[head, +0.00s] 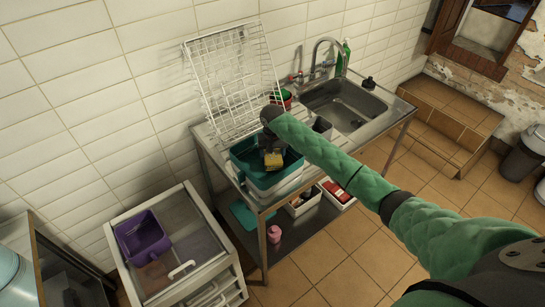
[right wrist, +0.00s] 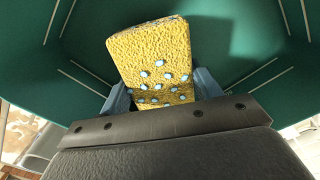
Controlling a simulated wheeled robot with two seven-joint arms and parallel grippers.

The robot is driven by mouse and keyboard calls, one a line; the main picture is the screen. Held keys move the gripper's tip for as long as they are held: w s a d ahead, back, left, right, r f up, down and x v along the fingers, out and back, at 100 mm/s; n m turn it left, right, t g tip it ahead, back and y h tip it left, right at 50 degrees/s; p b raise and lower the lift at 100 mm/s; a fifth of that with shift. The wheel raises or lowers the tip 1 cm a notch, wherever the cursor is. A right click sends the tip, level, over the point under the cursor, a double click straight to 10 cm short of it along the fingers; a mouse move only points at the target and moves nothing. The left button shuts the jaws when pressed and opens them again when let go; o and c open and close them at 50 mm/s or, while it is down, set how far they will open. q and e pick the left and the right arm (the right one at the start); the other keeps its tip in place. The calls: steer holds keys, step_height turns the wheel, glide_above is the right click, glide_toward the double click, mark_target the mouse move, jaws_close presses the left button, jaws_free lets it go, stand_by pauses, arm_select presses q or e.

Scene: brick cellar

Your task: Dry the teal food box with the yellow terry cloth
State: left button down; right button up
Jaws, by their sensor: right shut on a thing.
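The teal food box (head: 240,163) stands open on the left end of the steel sink unit; its dark teal inner walls (right wrist: 255,30) fill most of the right wrist view. My right gripper (head: 271,151) reaches down into the box. It is shut on the yellow terry cloth (head: 274,160), which shows as a rough yellow pad with small light-blue spots in the right wrist view (right wrist: 150,55). The cloth is inside the box's opening; I cannot tell whether it touches a wall or the floor of the box. My left gripper is not in view.
A white wire rack (head: 225,75) leans on the tiled wall behind the box. The sink basin (head: 345,103) and tap (head: 322,50) are to the right. A purple tub (head: 145,240) sits on the white cabinet at lower left. A lower shelf (head: 290,228) holds containers.

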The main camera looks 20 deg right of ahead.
steer(key=shift+r, duration=2.4)
steer(key=shift+r, duration=1.5)
